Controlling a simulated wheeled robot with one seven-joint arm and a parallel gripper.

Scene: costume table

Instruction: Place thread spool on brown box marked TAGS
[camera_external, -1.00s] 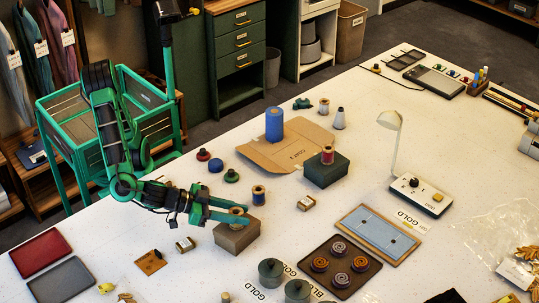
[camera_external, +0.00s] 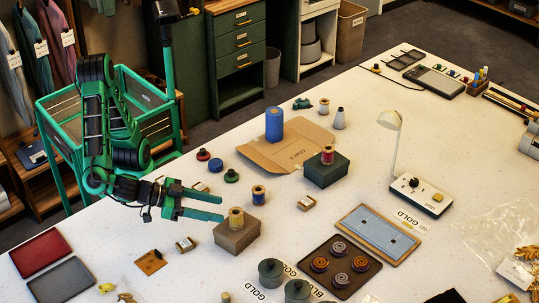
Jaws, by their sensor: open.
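A tan thread spool (camera_external: 236,218) stands upright on top of the brown box (camera_external: 238,238) near the front left of the table. Any marking on this box cannot be read in this view. My gripper (camera_external: 222,208) is open and empty, with its two green fingers pointing right. Its fingertips are just left of the tan spool and appear apart from it. Other thread spools are a blue-wound one (camera_external: 258,195) behind the brown box and a red-wound one (camera_external: 327,155) standing on a dark green box (camera_external: 326,172).
Small labelled boxes lie left (camera_external: 185,244) and right (camera_external: 306,203) of the brown box. Dark pots (camera_external: 271,272) and a tray of coiled items (camera_external: 316,281) stand at the front. A flat cardboard piece (camera_external: 262,156) bears a blue cylinder (camera_external: 274,124).

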